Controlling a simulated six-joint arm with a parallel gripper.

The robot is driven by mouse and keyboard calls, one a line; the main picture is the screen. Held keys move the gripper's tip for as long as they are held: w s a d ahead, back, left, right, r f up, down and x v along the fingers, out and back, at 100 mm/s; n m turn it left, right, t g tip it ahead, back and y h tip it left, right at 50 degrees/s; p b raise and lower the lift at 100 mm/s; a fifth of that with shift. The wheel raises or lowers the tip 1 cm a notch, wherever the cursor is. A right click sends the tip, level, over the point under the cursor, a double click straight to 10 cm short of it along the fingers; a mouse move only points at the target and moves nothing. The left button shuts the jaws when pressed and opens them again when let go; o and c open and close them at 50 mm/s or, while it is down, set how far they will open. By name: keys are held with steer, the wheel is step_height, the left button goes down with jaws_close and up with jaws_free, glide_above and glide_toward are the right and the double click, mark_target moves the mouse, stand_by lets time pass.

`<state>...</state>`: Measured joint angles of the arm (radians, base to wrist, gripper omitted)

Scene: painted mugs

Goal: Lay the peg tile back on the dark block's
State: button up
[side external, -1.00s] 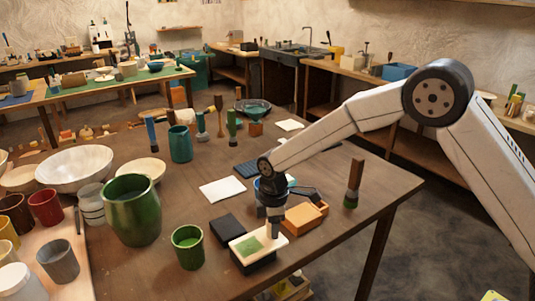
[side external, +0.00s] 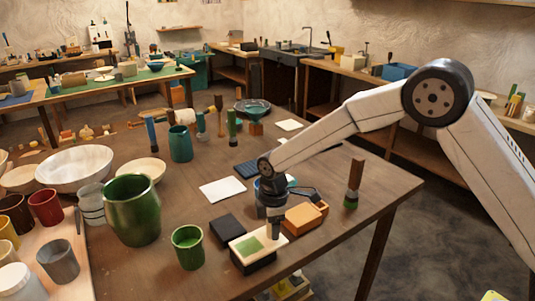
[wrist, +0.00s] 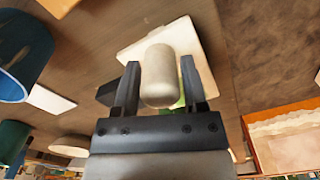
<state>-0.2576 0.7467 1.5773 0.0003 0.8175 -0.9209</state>
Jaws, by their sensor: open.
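The peg tile (side external: 249,245) is a pale cream slab with a green patch on top. It lies on the dark block (side external: 252,267) near the table's front edge; I cannot tell whether it sits fully flush. In the wrist view the tile (wrist: 197,42) shows behind a pale, round-ended peg (wrist: 160,70). My gripper (side external: 275,236) is low over the right part of the tile. In the wrist view my gripper (wrist: 160,72) is open, with one finger on either side of the peg and a small gap at each side.
A second dark block (side external: 228,229) stands just behind and left. An orange block (side external: 306,217) is close on the right. A green cup (side external: 188,248) and large green pot (side external: 132,212) stand left. A brush (side external: 354,183) stands upright at right.

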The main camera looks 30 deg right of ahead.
steer(key=shift+r, duration=1.75)
steer(key=o, duration=0.6)
steer(key=shift+c, duration=0.2)
steer(key=c, duration=0.6)
steer(key=shift+o, duration=0.2)
steer(key=shift+r, duration=0.1)
step_height(320, 180, up, 9)
stand_by(0.8)
